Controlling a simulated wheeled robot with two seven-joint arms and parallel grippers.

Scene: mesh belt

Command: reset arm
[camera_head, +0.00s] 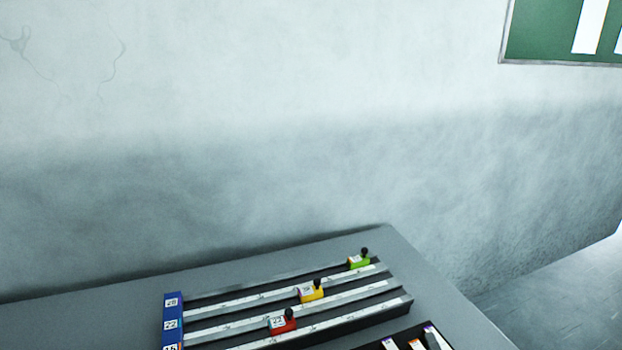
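Neither of my grippers nor my arms shows in the head view. A slider device (345,318) with several dark slots and pale rails lies on the grey table. A green slider block (359,262) with a black knob sits in the far slot, near its right end. A yellow block (311,292) with a black knob sits in the middle slot. A red block (282,323) with a black knob sits in the nearer slot. A blue end piece (173,312) with number labels stands at the left end. The near part of the device is cut off by the frame's bottom edge.
The grey table (90,320) has free room left of the device. A black case with coloured-tipped pieces (415,340) is partly cut off at bottom right. A pale wall (300,120) rises behind the table. A green sign (550,30) hangs at upper right.

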